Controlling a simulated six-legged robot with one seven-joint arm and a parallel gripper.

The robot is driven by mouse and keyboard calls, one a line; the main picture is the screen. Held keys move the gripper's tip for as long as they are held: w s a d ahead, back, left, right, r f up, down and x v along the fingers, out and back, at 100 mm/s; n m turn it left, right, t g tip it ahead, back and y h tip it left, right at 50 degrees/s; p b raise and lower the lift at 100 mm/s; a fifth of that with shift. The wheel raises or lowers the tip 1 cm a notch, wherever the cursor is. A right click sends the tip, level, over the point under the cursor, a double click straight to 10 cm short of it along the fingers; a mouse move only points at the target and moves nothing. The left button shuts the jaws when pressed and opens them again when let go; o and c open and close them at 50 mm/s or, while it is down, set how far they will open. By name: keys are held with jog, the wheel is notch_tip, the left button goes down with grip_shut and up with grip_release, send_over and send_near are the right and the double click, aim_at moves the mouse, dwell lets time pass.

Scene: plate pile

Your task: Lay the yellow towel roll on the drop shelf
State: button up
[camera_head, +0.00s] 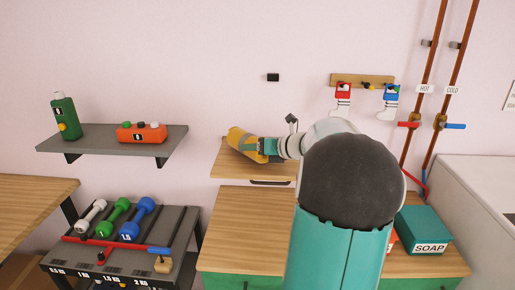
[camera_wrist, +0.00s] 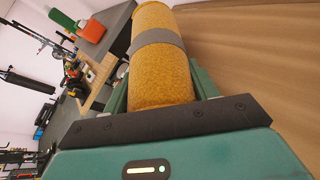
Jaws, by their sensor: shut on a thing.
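The yellow towel roll (camera_head: 238,138), with a grey band around it, is held in my gripper (camera_head: 264,147). It lies over the small wooden wall shelf (camera_head: 226,164), which looks like the drop shelf. In the wrist view the roll (camera_wrist: 160,85) sits between the green fingers of my gripper (camera_wrist: 160,72), which are shut on it. Brown wood (camera_wrist: 255,50) shows beside the roll there. I cannot tell whether the roll touches the shelf. My arm hides the shelf's right part.
A grey shelf (camera_head: 110,144) at left holds a green bottle (camera_head: 64,117) and an orange box (camera_head: 141,132). Below stands a rack (camera_head: 180,226) with dumbbells. A wooden-topped cabinet (camera_head: 245,215) is under the wooden shelf. A teal soap box (camera_head: 424,228) and copper pipes (camera_head: 424,75) are at right.

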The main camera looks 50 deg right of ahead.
jog(key=shift+f, duration=0.55)
jog(key=o, duration=1.2)
jog(key=shift+o, duration=0.2)
jog(key=shift+s+d, duration=0.1)
